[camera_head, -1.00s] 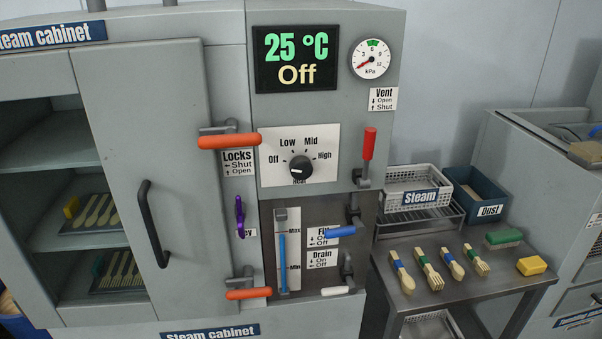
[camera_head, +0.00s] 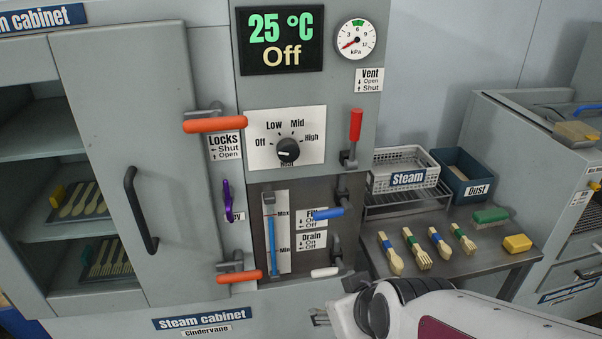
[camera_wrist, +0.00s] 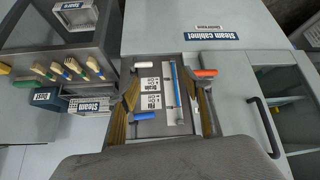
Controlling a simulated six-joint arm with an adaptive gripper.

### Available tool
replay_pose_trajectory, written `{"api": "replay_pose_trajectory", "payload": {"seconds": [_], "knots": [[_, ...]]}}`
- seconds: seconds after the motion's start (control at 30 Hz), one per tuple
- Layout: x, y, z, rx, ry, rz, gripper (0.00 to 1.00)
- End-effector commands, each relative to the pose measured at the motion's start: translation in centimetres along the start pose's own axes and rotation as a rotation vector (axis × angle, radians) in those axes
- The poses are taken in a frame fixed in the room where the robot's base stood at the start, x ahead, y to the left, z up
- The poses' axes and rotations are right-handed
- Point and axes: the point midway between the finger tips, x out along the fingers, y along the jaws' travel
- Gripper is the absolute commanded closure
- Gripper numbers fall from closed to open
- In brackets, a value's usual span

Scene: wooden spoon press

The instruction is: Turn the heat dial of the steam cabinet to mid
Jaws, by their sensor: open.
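The heat dial (camera_head: 287,150) is a round black knob on a white plate marked Off, Low, Mid and High. Its small white mark is on the left side, toward Off. The display (camera_head: 280,38) above reads 25 °C and Off. The dial is on the grey steam cabinet (camera_head: 200,283). My gripper (camera_head: 319,317) is low in the head view, below the dial and the white drain handle. In the wrist view my gripper (camera_wrist: 166,100) has its fingers wide apart with nothing between them. The dial does not show in the wrist view.
Orange lock handles (camera_head: 215,125), a red vent lever (camera_head: 355,125), a blue fill handle (camera_head: 322,213) and a white drain handle (camera_head: 325,272) stick out around the dial. A side table (camera_head: 430,266) with spoons, forks and bins stands right. Space before the dial is clear.

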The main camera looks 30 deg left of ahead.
Motion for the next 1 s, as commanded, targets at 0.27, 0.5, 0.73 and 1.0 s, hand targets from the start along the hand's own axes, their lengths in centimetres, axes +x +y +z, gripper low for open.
{"api": "replay_pose_trajectory", "payload": {"seconds": [0.27,0.5,0.73,1.0], "knots": [[4.0,-3.8,-6.6,-0.186,0.188,0.012,0.51],[5.5,-5.5,-12.0,-0.319,0.361,0.083,0.51],[4.8,-4.6,-17.1,-0.420,0.527,0.216,0.51],[0.5,-1.6,-22.6,-0.517,0.708,0.438,0.51]]}}
